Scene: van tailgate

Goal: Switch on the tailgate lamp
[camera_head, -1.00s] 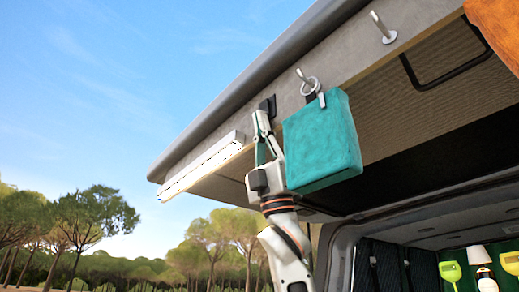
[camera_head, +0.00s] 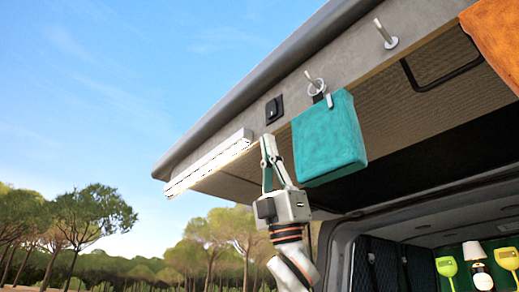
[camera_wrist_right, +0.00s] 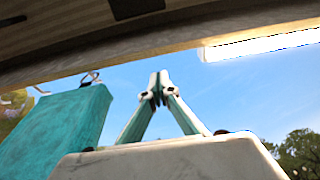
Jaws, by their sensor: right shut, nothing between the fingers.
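The tailgate lamp (camera_head: 210,163) is a long white bar under the tailgate's edge, and it glows bright. It also glows in the right wrist view (camera_wrist_right: 262,45). A small black switch (camera_head: 273,109) sits on the grey tailgate frame, right of the lamp's end. My right gripper (camera_head: 267,140) points up just below the switch, apart from it. Its fingertips meet and hold nothing, as the right wrist view (camera_wrist_right: 159,80) shows. My left gripper is not in view.
A teal bag (camera_head: 329,138) hangs from a hook (camera_head: 315,82), close to the right of my right gripper. Another hook (camera_head: 385,35) and an orange cloth (camera_head: 495,40) are farther right. Open sky lies to the left.

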